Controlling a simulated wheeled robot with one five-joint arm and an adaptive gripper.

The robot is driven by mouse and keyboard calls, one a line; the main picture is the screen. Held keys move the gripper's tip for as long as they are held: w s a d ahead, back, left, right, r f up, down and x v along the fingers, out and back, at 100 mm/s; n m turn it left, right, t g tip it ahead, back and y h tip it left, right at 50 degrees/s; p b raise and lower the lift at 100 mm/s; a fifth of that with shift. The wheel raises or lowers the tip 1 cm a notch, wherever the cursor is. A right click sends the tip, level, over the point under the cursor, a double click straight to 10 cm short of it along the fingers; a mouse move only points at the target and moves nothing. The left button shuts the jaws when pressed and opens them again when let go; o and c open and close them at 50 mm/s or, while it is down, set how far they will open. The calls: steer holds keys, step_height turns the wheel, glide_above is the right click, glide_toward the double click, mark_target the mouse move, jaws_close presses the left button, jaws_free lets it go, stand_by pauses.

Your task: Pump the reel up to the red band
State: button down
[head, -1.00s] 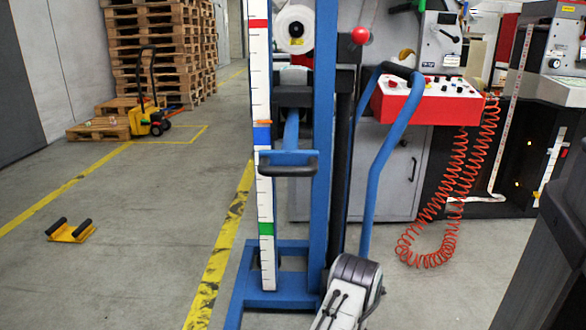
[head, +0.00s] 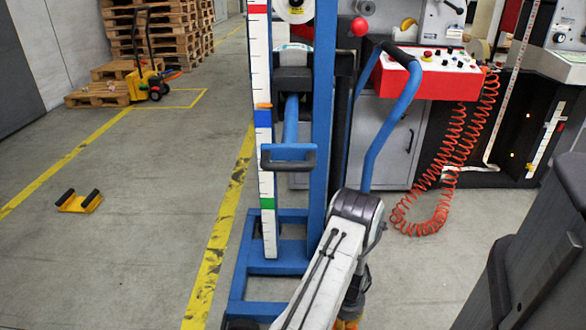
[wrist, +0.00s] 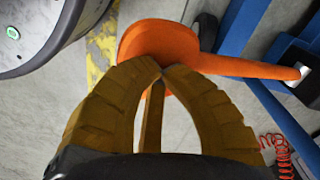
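The lift's white scale (head: 262,160) stands upright, with a red band (head: 257,9) near the top, a blue band (head: 263,118) and a green band (head: 267,203). An orange pointer (head: 264,106) sits at the blue band's upper edge, well below red. A white roll (head: 297,10) is cut off by the top edge; I cannot tell whether the lift bears it. In the wrist view, an orange pedal (wrist: 160,40) with a bar lies just past my gripper (wrist: 163,72). Its brown fingertips meet in front of the pedal, with nothing seen between them. I cannot tell whether they touch it.
The lift's blue base (head: 250,268) stands on the floor beside a yellow line. A red control box (head: 425,82) and a coiled orange hose (head: 470,140) are behind at right. Pallets (head: 150,40) stand at the back left.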

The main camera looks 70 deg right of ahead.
step_height(320, 180, down, 16)
steer(key=b, duration=1.1)
step_height(320, 180, up, 16)
steer(key=p, duration=1.1)
stand_by(1.9)
